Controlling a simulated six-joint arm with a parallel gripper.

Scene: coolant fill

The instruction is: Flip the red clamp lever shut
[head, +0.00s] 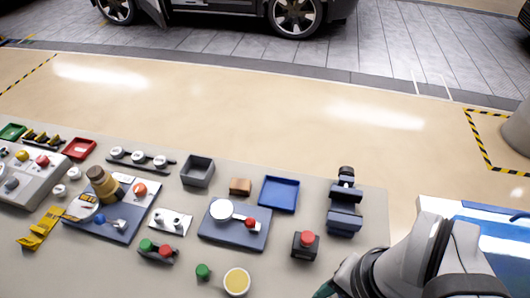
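A red-tipped lever (250,223) lies on a blue-grey plate (232,236) near the middle of the bench, beside a round white disc (221,210). It looks like the clamp lever, but the view is too small to tell whether it is open or shut. My arm reaches in at the lower right, with a white and dark link in view. My gripper's fingers are outside the picture, below the bottom edge. Nothing of mine covers the lever or its plate.
A blue tray (279,194), a grey bin (197,171) and a brown block (240,187) stand behind the plate. A red button box (305,244) and dark vise-like fixture (345,205) stand right. A yellow-topped round (237,281) is in front. Another blue plate (104,228) lies left.

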